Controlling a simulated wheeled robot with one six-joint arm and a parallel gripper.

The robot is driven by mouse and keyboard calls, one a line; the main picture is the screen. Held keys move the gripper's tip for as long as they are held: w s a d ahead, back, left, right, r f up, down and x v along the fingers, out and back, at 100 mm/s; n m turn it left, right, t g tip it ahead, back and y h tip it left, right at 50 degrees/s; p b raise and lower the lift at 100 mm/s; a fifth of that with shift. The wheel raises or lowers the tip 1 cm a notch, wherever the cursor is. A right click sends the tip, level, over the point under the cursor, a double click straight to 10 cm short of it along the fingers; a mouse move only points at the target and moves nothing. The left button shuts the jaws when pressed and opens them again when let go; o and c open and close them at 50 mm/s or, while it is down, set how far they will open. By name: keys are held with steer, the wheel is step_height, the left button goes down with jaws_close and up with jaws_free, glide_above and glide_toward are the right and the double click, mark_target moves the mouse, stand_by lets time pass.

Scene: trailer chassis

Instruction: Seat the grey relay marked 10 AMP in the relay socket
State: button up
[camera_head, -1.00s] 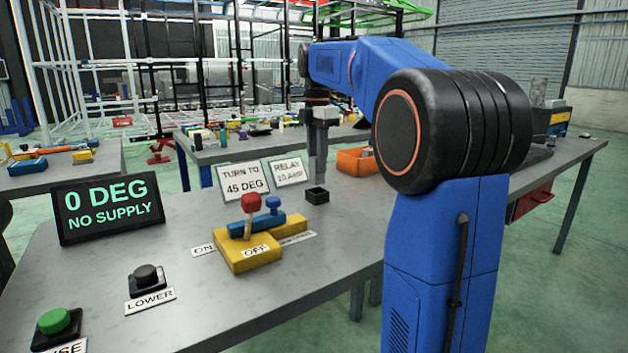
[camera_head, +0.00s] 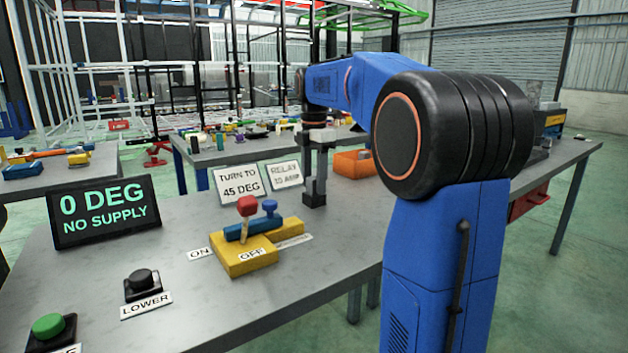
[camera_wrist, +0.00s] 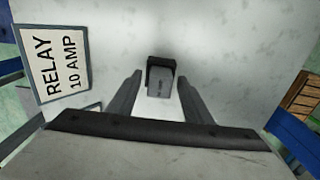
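The grey relay (camera_wrist: 161,79) stands at the black relay socket (camera_wrist: 153,64) in the wrist view, with the dark socket rim showing behind and beside it. I cannot tell how deep it sits. My gripper (camera_wrist: 160,78) is low over the bench with its two fingers spread, one on each side of the relay, and a gap shows beside the left finger. In the head view my gripper (camera_head: 315,183) reaches down at the socket (camera_head: 314,201), and its fingers largely hide the relay.
A "RELAY 10 AMP" sign (camera_head: 286,175) and a "TURN TO 45 DEG" sign (camera_head: 239,185) stand left of my gripper. A yellow switch base (camera_head: 245,262) with levers lies nearer. The display (camera_head: 104,211) reads "0 DEG NO SUPPLY". An orange bin (camera_head: 353,163) is behind.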

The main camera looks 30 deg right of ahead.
mark_target(314, 178)
step_height(314, 178, up, 12)
steer(key=shift+r, duration=0.15)
stand_by(0.7)
stand_by(0.5)
